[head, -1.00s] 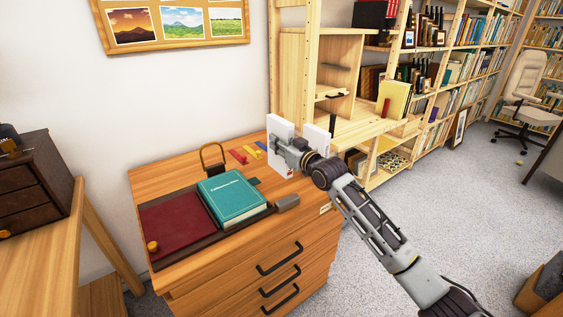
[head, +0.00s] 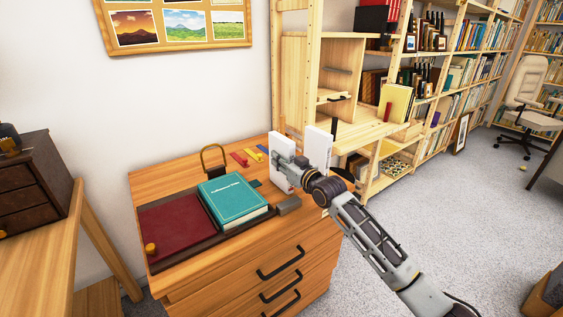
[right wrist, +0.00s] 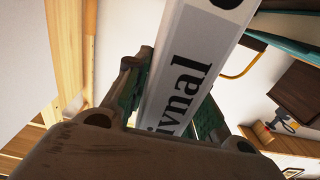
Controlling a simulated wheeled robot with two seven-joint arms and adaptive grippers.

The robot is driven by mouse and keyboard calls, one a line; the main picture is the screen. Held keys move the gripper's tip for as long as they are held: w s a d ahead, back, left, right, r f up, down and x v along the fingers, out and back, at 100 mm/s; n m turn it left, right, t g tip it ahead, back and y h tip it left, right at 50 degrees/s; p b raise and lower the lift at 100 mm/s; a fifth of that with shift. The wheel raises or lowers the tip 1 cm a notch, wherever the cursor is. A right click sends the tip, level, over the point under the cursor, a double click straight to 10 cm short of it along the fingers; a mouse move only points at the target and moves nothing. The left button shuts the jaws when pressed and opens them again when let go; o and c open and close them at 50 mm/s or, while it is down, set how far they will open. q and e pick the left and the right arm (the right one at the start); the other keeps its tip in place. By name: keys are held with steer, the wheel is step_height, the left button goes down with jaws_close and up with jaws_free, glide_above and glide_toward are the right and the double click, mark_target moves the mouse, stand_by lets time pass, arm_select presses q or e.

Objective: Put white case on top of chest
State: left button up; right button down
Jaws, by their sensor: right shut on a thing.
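The white case is held upright by my right gripper (head: 287,168). It shows as two white panels, a left one (head: 281,148) and a right one (head: 318,146); the gripper hides part of it. In the right wrist view a narrow white face of the case (right wrist: 196,62) with black lettering lies between the fingers (right wrist: 170,100). The wooden chest (head: 235,262) with black drawer handles is below and left of the case. The case appears over its right back part; I cannot tell whether they touch. My left gripper is not in view.
On the chest top are a teal book (head: 232,197), a dark red mat (head: 178,228), a padlock-like object (head: 213,158) and small coloured strips. A light wooden shelf (head: 350,135) stands close behind the gripper. A dark brown drawer box (head: 32,182) stands at left.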

stand_by(0.4)
steer(key=c, duration=1.2)
jaws_free()
steer(key=shift+f, duration=0.15)
steer(key=shift+r, duration=0.2)
arm_select(q)
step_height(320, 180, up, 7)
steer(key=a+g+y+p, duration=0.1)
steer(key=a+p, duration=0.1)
steer(key=p, duration=0.1)
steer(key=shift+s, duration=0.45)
arm_select(e)
steer(key=v, duration=1.2)
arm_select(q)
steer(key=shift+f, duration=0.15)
